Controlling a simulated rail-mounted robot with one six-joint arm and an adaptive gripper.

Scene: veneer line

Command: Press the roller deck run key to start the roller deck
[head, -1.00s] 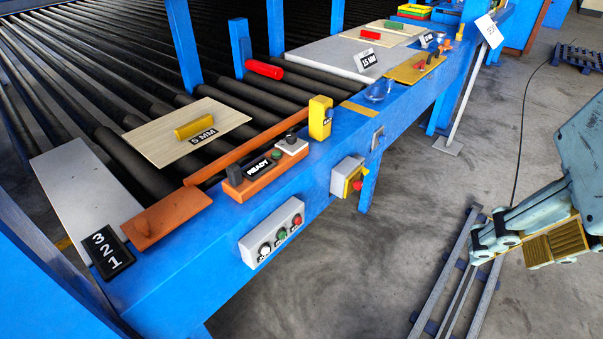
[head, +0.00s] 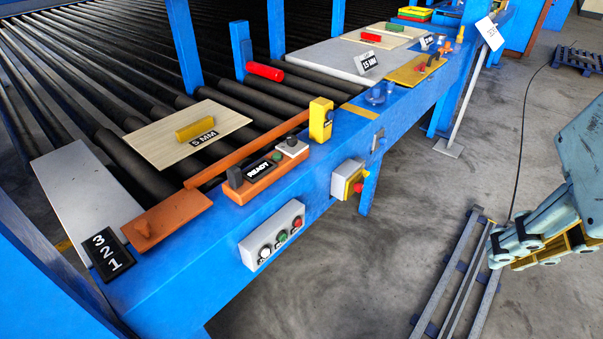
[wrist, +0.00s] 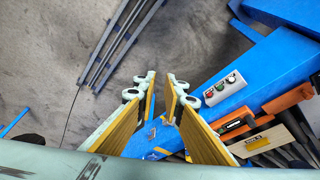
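A grey push-button box (head: 272,236) is mounted on the front face of the blue frame. It carries a white button (head: 265,251), a green button (head: 282,236) and a red button (head: 298,222); their labels are too small to read. The box also shows in the wrist view (wrist: 232,100), right of my gripper. The roller deck (head: 130,70) lies behind the frame. My gripper (head: 535,258) is at the right of the head view, well away from the box. In the wrist view, my gripper (wrist: 162,100) has its yellow-padded fingers apart with nothing between them.
An orange block with a READY plate (head: 258,178) is on the ledge above. Metal rails (head: 460,275) lie on the floor between frame and arm. Open floor surrounds them.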

